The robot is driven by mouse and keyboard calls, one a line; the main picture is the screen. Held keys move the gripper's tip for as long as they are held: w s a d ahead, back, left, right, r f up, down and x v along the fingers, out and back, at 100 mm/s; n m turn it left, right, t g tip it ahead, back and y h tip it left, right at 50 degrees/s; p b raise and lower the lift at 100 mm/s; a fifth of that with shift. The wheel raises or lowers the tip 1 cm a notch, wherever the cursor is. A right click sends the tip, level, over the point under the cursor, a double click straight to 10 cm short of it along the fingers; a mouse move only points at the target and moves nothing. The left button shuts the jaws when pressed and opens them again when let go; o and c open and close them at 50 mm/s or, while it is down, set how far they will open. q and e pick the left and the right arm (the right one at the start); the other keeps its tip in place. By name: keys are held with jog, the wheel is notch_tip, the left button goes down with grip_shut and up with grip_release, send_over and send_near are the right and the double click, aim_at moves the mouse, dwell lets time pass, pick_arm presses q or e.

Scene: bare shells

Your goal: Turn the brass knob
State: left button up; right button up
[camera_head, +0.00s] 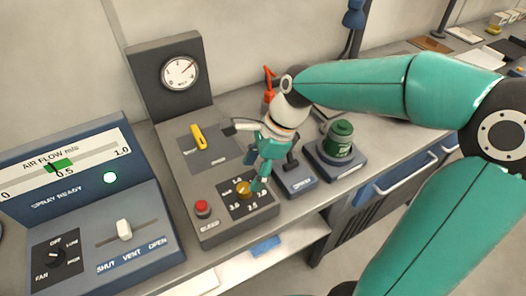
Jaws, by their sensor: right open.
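The brass knob (243,187) sits on a dark dial plate (236,204) with printed numbers, on the sloped front of a grey console (196,169). My right gripper (256,184) points down at the knob from above and behind, its fingertips close beside it. It is open. I cannot tell whether a fingertip touches the knob. The gripper and wrist hide part of the console's right side. My left gripper is not in view.
A red button (202,208) is left of the knob, with a yellow lever (198,136) behind. A round gauge (180,72) stands at the back. A blue air-flow panel (113,229) is at left. A green canister (338,138) stands at right.

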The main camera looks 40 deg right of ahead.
jog(key=v, duration=0.6)
jog(key=shift+r, duration=0.2)
